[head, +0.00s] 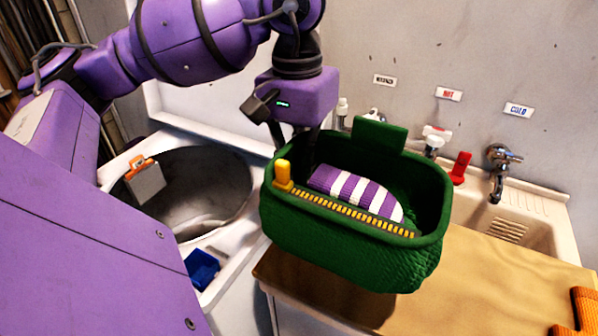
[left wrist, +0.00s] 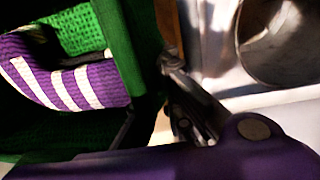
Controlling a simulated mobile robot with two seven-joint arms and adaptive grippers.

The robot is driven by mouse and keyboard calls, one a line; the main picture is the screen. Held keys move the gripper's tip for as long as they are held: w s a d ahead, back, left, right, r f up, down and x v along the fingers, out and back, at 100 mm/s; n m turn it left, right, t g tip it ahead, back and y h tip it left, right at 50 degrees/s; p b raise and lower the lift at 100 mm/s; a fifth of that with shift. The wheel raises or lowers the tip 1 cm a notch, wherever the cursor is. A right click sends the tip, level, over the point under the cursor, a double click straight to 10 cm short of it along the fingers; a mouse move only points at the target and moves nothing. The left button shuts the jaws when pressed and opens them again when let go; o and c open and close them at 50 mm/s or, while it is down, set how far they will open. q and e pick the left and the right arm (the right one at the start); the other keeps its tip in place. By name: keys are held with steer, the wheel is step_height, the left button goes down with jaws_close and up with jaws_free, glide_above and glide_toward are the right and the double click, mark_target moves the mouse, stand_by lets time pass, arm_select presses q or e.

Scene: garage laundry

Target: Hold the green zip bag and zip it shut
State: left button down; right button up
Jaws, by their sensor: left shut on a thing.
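The green zip bag (head: 350,250) stands open on the wooden counter, its mouth facing up. A yellow zipper strip (head: 350,210) runs along its front rim, with the yellow pull tab (head: 283,174) upright at the left end. A green tab (head: 379,135) rises from the back rim. A purple and white striped item (head: 350,188) lies inside, and it also shows in the left wrist view (left wrist: 75,82). My left gripper (head: 292,148) is shut on the bag's left rim, toward the back, one finger outside and one inside. My right gripper is not in view.
A washer with an open round drum (head: 205,190) stands left of the bag, with a blue object (head: 202,270) on its front edge. A sink (head: 520,215) with a tap (head: 500,165) lies behind right. Bare wooden counter (head: 480,290) is free at the right, before an orange object (head: 583,310).

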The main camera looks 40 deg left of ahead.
arm_select(q)
steer(key=w+a+b, duration=0.1)
steer(key=w+a, duration=0.2)
steer(key=w, duration=0.4)
steer(key=shift+w+a, duration=0.15)
steer(key=shift+w, duration=0.2)
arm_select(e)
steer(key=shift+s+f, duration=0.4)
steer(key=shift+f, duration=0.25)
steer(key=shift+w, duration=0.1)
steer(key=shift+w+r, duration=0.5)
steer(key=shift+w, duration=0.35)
